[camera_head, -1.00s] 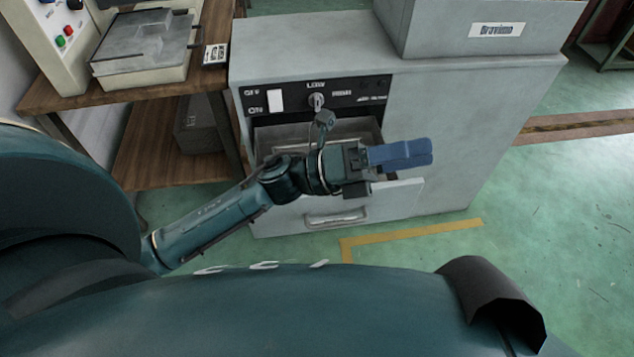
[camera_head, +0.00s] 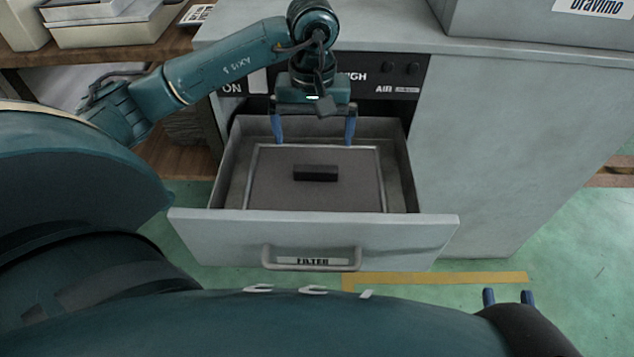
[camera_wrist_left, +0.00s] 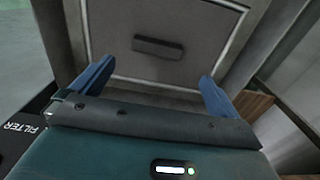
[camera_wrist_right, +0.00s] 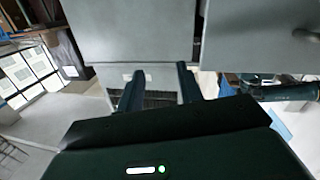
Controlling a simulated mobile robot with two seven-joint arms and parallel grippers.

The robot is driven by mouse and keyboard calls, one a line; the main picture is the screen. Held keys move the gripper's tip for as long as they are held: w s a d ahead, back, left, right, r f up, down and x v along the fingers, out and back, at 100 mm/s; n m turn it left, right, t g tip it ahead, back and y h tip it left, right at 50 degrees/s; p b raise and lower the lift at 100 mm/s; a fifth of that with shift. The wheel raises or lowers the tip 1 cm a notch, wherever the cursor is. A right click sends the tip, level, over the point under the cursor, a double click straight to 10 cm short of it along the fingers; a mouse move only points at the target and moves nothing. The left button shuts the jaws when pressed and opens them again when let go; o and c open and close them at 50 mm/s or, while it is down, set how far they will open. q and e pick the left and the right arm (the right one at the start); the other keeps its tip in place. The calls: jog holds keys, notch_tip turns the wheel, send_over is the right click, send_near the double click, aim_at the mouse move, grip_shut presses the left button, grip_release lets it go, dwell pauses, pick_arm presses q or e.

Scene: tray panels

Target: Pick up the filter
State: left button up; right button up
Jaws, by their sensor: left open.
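The filter (camera_head: 268,191) is a flat grey panel with a light frame and a dark block handle (camera_head: 316,173) in its middle. It lies inside the open drawer (camera_head: 190,214), whose front carries a FILTER label. My left gripper (camera_head: 314,138) is over the back of the drawer, pointing down, with its blue fingers wide apart and nothing between them. In the left wrist view the filter (camera_wrist_left: 190,25) and its handle (camera_wrist_left: 158,48) show ahead of the open fingers. My right gripper (camera_head: 508,297) is at the lower right, away from the drawer, its two fingers apart and empty.
The grey cabinet (camera_head: 500,150) surrounds the drawer, with a black control panel (camera_head: 400,75) just behind my left gripper. The drawer's side walls stand close around the filter. A wooden shelf (camera_head: 150,55) is at left; green floor is free at right.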

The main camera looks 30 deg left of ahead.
aim_at(316, 168)
pick_arm(q)
notch_tip(316, 168, down, 3)
jog(key=f+b, duration=0.2)
jog(key=f, duration=0.2)
jog(key=shift+d+f, duration=0.2)
jog(key=shift+w+f, duration=0.1)
jog(key=shift+f, duration=0.25)
pick_arm(e)
jog(key=shift+s+a+n+t+y, duration=0.1)
jog(key=shift+a+n+t+y, duration=0.45)
jog(key=shift+y, duration=0.25)
pick_arm(q)
jog(key=c, duration=1.4)
jog(key=shift+o, duration=0.2)
jog(key=shift+r, duration=0.1)
